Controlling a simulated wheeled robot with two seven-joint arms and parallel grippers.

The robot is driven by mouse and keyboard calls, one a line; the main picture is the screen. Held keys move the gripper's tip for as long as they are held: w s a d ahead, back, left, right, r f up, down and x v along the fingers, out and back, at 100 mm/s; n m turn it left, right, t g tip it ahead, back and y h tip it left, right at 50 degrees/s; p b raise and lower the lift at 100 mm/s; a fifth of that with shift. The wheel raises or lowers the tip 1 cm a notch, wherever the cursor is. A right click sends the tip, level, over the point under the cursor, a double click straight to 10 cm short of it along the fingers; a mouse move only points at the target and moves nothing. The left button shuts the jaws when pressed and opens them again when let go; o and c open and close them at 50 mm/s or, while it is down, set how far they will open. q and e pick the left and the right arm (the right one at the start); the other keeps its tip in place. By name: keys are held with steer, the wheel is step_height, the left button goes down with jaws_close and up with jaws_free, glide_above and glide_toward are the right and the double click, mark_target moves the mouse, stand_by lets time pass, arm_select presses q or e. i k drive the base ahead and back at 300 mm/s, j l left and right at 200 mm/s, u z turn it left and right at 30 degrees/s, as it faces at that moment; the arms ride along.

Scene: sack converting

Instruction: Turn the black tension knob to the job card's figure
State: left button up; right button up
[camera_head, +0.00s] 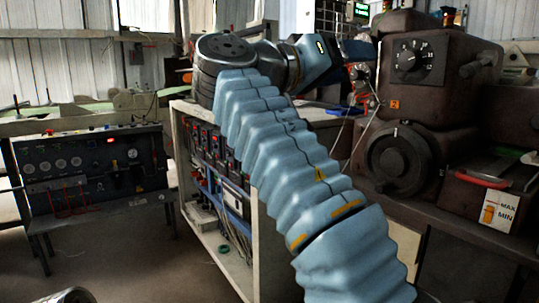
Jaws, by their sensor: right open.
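The black tension knob (407,61) sits on a dial plate with white marks and figures, on the upper front of a brown machine (457,70). Its exact setting is too small to read. My right arm rises from the lower right, bends at the upper middle and reaches back right. My right gripper (366,88) is open, small in the picture, left of the knob and apart from it. Part of it is hard to make out against the fittings behind. I cannot make out a job card. My left gripper is not in view.
A large black handwheel (398,160) is below the knob. A white-framed cabinet (258,240) of electrical modules stands behind my arm. A dark panel with gauges (90,165) stands left. Floor between is open.

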mark_target(358, 75)
steer(key=k+j, duration=0.15)
steer(key=j, duration=0.25)
steer(key=k+j, duration=0.15)
steer(key=j, duration=0.25)
steer(key=k+j, duration=0.15)
steer(key=j, duration=0.25)
